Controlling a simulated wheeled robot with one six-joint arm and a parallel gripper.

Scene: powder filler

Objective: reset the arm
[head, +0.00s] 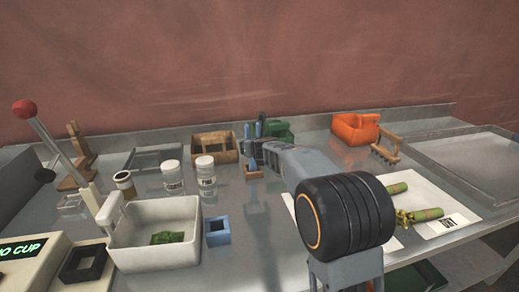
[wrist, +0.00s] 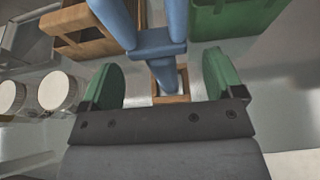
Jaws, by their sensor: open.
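My gripper (wrist: 162,78) is open, with its two green fingers spread apart in the wrist view. A blue tool (wrist: 158,42) with two upright arms stands beyond and between the fingers. Its lower end is in a small wooden holder (wrist: 170,88). I see no finger touching the tool. In the head view my arm reaches from the lower right towards the back of the bench, and the small wooden holder (head: 253,172) shows below its end. The fingertips are hard to make out there.
A white tub (head: 155,236) with green contents, a blue square block (head: 217,231) and two white-lidded jars (head: 206,177) stand left of my arm. A wooden box (head: 214,148), a green bin (head: 280,130) and an orange bin (head: 352,130) stand behind. A lever (head: 45,130) rises at left.

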